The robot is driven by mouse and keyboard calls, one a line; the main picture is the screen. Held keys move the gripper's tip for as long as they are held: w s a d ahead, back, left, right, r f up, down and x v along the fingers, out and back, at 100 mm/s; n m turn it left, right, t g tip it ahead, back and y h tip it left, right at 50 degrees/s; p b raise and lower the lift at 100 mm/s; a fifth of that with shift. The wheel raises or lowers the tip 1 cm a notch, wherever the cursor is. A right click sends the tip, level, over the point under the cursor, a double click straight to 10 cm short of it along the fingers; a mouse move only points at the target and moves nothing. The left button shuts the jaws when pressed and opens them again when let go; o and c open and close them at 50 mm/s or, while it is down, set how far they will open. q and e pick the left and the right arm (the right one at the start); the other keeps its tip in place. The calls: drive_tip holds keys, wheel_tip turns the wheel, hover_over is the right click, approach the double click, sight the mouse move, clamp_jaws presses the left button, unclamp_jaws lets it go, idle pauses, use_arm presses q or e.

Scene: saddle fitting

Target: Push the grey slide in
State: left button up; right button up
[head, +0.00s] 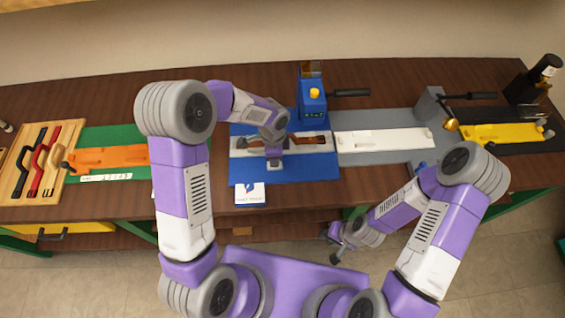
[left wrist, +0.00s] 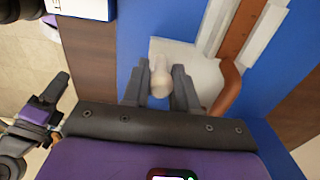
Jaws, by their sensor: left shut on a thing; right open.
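My left gripper (head: 273,153) is over the blue mat (head: 325,170) in the head view. In the left wrist view its fingers (left wrist: 160,77) are shut on a pale rounded knob (left wrist: 160,84). The knob stands on a light grey plate, seemingly the slide (left wrist: 196,72), beside a pale fixture (head: 240,151). A brown curved piece (head: 312,140) lies in the fixture, partly hidden by my gripper in the head view. How far in the slide sits cannot be told. My right gripper (head: 332,246) is open and empty, low in front of the table.
A blue machine (head: 311,108) with a black lever stands behind the mat. An orange fixture (head: 108,157) is left, a white one (head: 384,141) right, a yellow one (head: 500,133) far right.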

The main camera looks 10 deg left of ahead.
use_arm(q)
drive_tip(key=shift+w+a, duration=0.15)
drive_tip(key=shift+w, duration=0.5)
drive_tip(key=shift+w+a, duration=0.1)
drive_tip(key=shift+w, duration=0.2)
drive_tip(key=shift+w+a, duration=0.15)
drive_tip(key=shift+w, duration=0.35)
drive_tip(key=shift+w+a+p, duration=0.15)
drive_tip(key=shift+w+p, duration=0.3)
drive_tip(key=shift+w, duration=0.1)
drive_tip(key=shift+w+a, duration=0.1)
drive_tip(key=shift+w, duration=0.25)
drive_tip(key=shift+w+a+r, duration=0.15)
drive_tip(key=shift+w+a, duration=0.05)
drive_tip(key=shift+w, duration=0.35)
drive_tip(key=shift+o, duration=0.9)
drive_tip(key=shift+w, duration=0.15)
